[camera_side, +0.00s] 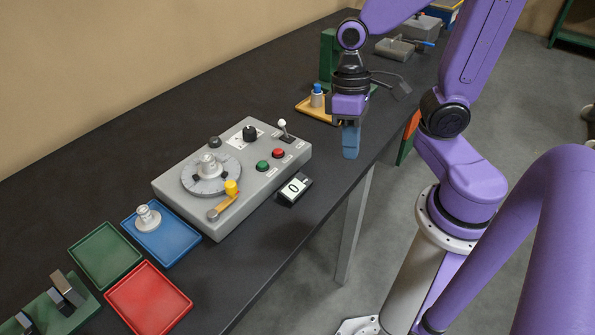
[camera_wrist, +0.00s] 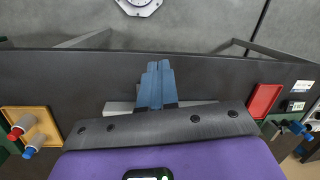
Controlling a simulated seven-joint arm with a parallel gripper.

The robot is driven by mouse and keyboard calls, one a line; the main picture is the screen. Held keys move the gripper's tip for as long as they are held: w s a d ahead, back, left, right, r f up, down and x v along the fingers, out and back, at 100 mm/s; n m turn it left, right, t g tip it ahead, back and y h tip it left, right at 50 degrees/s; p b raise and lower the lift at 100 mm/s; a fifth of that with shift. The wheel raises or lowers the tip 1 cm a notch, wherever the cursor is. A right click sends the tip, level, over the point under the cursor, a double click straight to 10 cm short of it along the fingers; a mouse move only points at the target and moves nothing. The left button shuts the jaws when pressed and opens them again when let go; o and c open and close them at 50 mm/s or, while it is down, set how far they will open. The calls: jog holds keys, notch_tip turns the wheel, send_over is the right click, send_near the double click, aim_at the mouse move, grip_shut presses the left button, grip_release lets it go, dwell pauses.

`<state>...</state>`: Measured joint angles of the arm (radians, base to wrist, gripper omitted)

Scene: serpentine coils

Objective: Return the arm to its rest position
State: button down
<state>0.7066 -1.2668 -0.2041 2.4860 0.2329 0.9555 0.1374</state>
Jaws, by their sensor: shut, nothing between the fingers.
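My gripper (camera_side: 350,141) is at the end of my purple arm. In the side view it hangs pointing down above the right edge of the black table (camera_side: 100,155), apart from everything on it. Its blue fingers are together with nothing between them. In the wrist view the blue fingers (camera_wrist: 157,80) are also closed, with the table's edge and the grey floor beyond them.
A grey machine (camera_side: 185,205) with a round dial and buttons stands mid-table. A counter (camera_side: 294,188) lies beside it. Blue (camera_side: 178,247), green (camera_side: 104,270) and red (camera_side: 150,312) trays sit front left; the blue one holds a metal part (camera_side: 148,217). A yellow tray (camera_side: 311,109) stands behind my gripper.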

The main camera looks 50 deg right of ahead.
jog(key=s+a+r+n+t+h, duration=0.1)
jog(key=s+n+t, duration=0.1)
jog(key=s+n, duration=0.4)
jog(key=shift+s+a+n, duration=0.2)
jog(key=shift+a+n, duration=0.15)
jog(key=shift+n, duration=1.35)
